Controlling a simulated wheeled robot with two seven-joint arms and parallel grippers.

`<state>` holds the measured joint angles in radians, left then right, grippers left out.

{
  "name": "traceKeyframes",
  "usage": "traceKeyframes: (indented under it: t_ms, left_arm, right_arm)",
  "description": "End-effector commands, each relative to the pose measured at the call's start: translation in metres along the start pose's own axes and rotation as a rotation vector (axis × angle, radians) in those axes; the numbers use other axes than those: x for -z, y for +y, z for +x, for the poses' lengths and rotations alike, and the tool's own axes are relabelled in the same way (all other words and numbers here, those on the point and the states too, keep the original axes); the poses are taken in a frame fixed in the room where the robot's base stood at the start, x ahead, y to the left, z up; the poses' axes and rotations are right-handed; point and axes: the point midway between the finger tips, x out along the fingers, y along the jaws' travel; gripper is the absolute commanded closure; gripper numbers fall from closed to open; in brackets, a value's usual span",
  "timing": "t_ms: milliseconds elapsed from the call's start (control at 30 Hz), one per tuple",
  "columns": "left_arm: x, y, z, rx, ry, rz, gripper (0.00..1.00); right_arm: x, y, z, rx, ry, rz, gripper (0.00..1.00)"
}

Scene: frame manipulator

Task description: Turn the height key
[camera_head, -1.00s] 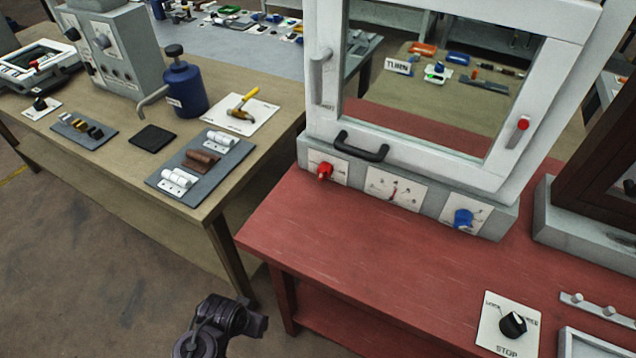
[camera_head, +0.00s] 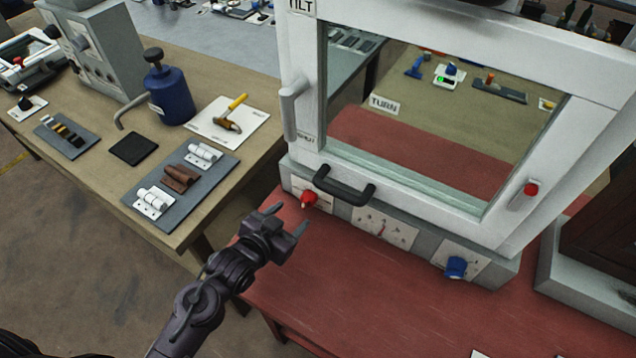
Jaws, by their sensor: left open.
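The white window frame (camera_head: 580,130) stands on a grey base (camera_head: 415,245) on the red table. The base front has a red key-like knob (camera_head: 309,199) at the left, a marked plate (camera_head: 385,228) in the middle and a blue knob (camera_head: 456,266) at the right. The labels are too small to read, so I cannot tell which is the height key. My left gripper (camera_head: 289,218) is open and empty, just in front of and slightly left of the red knob, apart from it. My right gripper is not in view.
The red table top (camera_head: 330,290) is clear in front of the base. A dark cabinet (camera_head: 605,225) stands at right.

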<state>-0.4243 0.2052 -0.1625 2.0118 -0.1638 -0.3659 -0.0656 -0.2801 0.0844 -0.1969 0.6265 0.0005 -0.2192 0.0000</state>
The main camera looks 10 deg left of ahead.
Motion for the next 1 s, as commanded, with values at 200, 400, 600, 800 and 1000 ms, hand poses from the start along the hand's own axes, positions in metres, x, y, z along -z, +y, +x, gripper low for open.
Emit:
traceKeyframes:
  t_ms: [200,400,600,800,1000]
  left_arm:
    - [0.002,0.0,0.017,-0.002,0.012,0.001,0.43]
    - [0.003,0.0,0.05,-0.001,0.012,0.001,0.43]
    - [0.002,0.0,0.072,-0.002,0.012,0.002,0.43]
    - [0.001,0.001,0.079,-0.002,0.011,0.003,0.43]
    - [0.001,0.001,0.079,-0.002,0.01,0.003,0.46]
  right_arm:
    - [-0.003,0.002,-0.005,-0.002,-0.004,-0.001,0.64]
    - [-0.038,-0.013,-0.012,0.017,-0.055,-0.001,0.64]
    - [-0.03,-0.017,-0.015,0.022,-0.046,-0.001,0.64]
    - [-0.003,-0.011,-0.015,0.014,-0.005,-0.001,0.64]
    - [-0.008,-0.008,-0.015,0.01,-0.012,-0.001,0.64]
